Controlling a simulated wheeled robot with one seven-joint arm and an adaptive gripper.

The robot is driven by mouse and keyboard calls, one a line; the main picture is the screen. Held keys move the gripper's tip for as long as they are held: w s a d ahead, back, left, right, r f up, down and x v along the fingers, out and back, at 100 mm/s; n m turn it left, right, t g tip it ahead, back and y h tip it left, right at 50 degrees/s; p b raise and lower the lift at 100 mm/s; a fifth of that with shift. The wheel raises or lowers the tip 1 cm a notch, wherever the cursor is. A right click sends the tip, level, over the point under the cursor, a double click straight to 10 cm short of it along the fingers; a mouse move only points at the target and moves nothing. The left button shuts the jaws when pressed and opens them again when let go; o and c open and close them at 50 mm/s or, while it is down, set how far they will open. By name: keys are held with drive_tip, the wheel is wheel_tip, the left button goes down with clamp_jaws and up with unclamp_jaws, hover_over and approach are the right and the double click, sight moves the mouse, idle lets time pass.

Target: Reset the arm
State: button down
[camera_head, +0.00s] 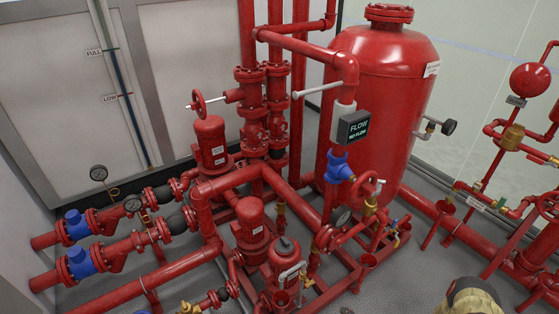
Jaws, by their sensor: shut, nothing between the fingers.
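My gripper cannot be made out in the head view. A rounded black and pale tan shape is cut off by the bottom edge at the right. It may be part of my own arm, but I cannot tell. No fingers show on it.
A red pump and pipe assembly (210,190) fills the middle, with a large red tank (385,95) behind. A FLOW display box (354,127) hangs on a pipe. Red handwheels (197,104) stick out. More red pipes stand at the right. Grey floor (420,262) shows between them.

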drive_tip(key=s+a+r+n+g+y, duration=0.1)
drive_tip(key=s+a+r+n+g, duration=0.2)
drive_tip(key=r, duration=0.4)
drive_tip(key=s+a+r+n+g+y, duration=0.1)
drive_tip(key=s+r+n+g, duration=0.25)
drive_tip(key=r+g, duration=0.3)
drive_tip(key=s+a+r+n+g+y, duration=0.1)
drive_tip(key=s+a+r+n+g, duration=0.1)
drive_tip(key=s+r+g, duration=0.35)
drive_tip(key=s+d+r+n+t+h, duration=0.1)
drive_tip(key=s+r+n+h, duration=0.15)
drive_tip(key=r, duration=0.55)
drive_tip(key=s+d+r+n+h, duration=0.1)
drive_tip(key=d+r+n+h, duration=0.2)
drive_tip(key=r, duration=0.5)
drive_tip(key=s+r+n+t+h, duration=0.1)
drive_tip(key=r+n+h, duration=0.2)
drive_tip(key=r+h, duration=0.35)
drive_tip(key=s+a+r+n+t, duration=0.1)
drive_tip(key=a+r+n+t, duration=0.1)
drive_tip(key=r, duration=0.6)
drive_tip(key=s+a+r+n+t, duration=0.1)
drive_tip(key=a+r+t, duration=0.2)
drive_tip(key=r, duration=0.5)
drive_tip(key=shift+s+r+n+t+p, duration=0.2)
drive_tip(key=shift+r+n+t+p, duration=0.2)
drive_tip(key=shift+t+p, duration=0.1)
